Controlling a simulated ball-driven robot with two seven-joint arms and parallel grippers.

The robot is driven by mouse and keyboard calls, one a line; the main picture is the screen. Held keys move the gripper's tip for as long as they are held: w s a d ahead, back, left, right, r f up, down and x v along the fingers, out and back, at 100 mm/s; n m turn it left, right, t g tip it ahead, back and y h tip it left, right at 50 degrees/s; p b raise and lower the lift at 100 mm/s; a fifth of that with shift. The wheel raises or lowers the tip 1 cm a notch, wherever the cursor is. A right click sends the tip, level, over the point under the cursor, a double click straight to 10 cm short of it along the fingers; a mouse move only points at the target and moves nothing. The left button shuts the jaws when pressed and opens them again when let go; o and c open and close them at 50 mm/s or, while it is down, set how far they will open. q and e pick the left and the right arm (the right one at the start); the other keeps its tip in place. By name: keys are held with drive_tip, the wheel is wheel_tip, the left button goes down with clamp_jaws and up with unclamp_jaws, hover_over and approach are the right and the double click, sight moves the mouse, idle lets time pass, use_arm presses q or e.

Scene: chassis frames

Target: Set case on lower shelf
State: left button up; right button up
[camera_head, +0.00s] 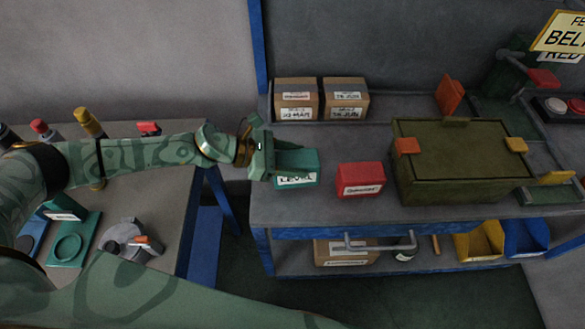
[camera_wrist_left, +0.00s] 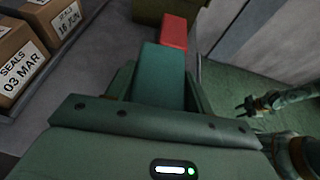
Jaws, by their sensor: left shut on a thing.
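My left gripper (camera_head: 285,160) is shut on a teal case (camera_head: 303,179) with a white label reading LEVEL. The case is over the left part of the bench top; I cannot tell whether it touches it. In the left wrist view the teal case (camera_wrist_left: 160,75) sits between the fingers. The lower shelf (camera_head: 400,268) is under the bench top, with a blue front edge. An arm of mine with a small gripper (camera_wrist_left: 247,105) shows at the right of the left wrist view, too small to tell its jaws.
A red case (camera_head: 361,180) stands just right of the teal one, beside a large olive box (camera_head: 460,185). Two cartons (camera_head: 296,99) stand behind. The lower shelf holds a carton (camera_head: 340,252), a can (camera_head: 405,247), a yellow bin (camera_head: 480,242) and a blue bin (camera_head: 525,238). A grey handle (camera_head: 375,246) crosses its front.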

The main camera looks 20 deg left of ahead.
use_arm(q)
drive_tip(key=f, duration=0.3)
drive_tip(key=shift+w+a+f+b, duration=0.1)
drive_tip(key=shift+w+a+b, duration=0.1)
drive_tip(key=shift+b, duration=0.1)
drive_tip(key=shift+s+f+b, duration=0.1)
drive_tip(key=shift+f+b, duration=0.2)
drive_tip(key=o, duration=1.2)
drive_tip(key=shift+r, duration=0.1)
